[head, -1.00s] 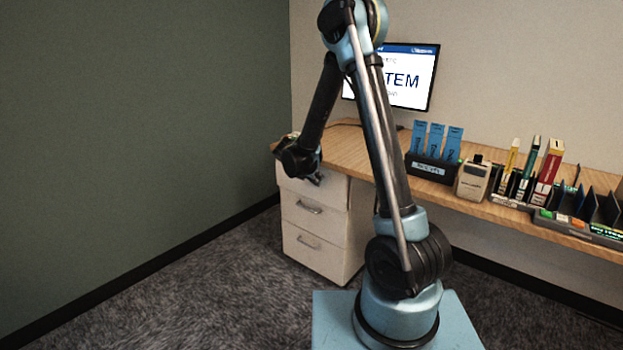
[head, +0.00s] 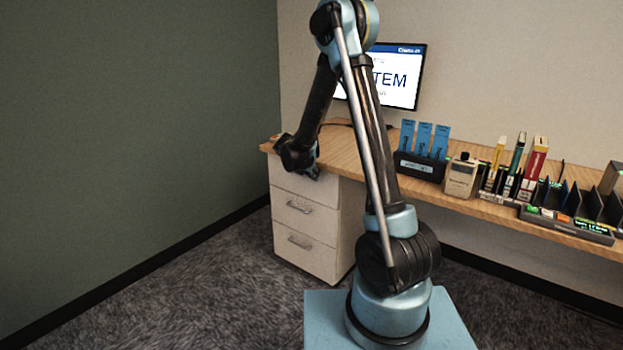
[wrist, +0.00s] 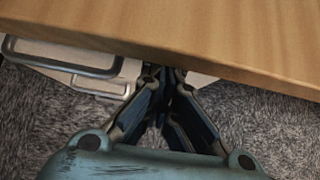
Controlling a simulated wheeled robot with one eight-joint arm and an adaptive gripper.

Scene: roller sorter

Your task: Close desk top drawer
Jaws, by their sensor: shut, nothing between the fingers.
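The desk's white drawer unit (head: 350,235) stands under the left end of the wooden desk top. The top drawer (head: 300,187) is the uppermost front, just under the desk edge, and looks about flush with the fronts below. My gripper (head: 313,173) is at its upper part, close to or touching the front; my arm's end hides its handle. In the wrist view my gripper (wrist: 165,75) is shut and empty, with its tips at the desk edge and pale drawer fronts just beyond. The exact contact is hidden.
The desk top (head: 345,160) overhangs just above my gripper. The middle drawer (head: 303,214) and bottom drawer (head: 303,254) are closed, with metal handles. A monitor (head: 400,85), blue binders (head: 424,140) and organisers (head: 570,220) stand on the desk. Carpet at the left is free.

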